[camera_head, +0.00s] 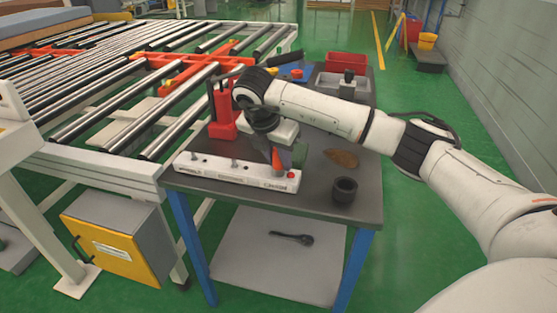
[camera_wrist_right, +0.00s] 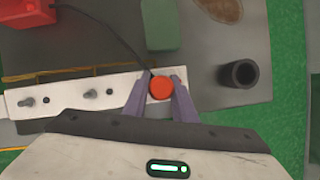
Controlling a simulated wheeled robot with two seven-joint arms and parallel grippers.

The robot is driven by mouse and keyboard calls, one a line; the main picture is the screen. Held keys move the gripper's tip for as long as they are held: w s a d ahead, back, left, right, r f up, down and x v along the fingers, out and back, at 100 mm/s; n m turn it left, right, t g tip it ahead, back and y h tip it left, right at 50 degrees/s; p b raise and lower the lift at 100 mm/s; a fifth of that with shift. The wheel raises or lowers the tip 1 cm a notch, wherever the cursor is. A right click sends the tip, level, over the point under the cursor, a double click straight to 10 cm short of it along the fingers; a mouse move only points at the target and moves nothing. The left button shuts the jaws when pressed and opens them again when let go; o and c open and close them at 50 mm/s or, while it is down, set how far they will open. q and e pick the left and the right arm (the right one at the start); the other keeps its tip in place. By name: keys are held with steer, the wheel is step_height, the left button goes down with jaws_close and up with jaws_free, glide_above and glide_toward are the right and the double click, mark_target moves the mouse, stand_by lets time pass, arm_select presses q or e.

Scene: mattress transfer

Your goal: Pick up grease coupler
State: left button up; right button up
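A white rack (camera_head: 230,172) with several small dark pegs lies along the front of the dark-topped table. A round red piece, possibly the end of the grease coupler (camera_head: 291,174), sits at its right end. In the right wrist view the red round piece (camera_wrist_right: 161,88) lies between the two fingertips, and a thin dark hose runs towards it. My right gripper (camera_wrist_right: 161,80) points down over it with its fingers apart, one on each side. I cannot tell whether they touch it. My left gripper is not in view.
A black hollow cylinder (camera_head: 344,190) stands right of the rack, with a brown flat piece (camera_head: 342,158) behind it. A green block (camera_wrist_right: 160,25) is close behind the fingers. A red bin (camera_head: 346,64) stands at the back. A roller conveyor (camera_head: 140,90) is to the left.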

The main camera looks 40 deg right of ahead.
jaws_close()
step_height(320, 180, up, 10)
steer(key=shift+r, duration=0.1)
stand_by(0.5)
step_height(320, 180, up, 7)
steer(key=p, duration=0.5)
steer(key=shift+r, duration=0.2)
stand_by(0.5)
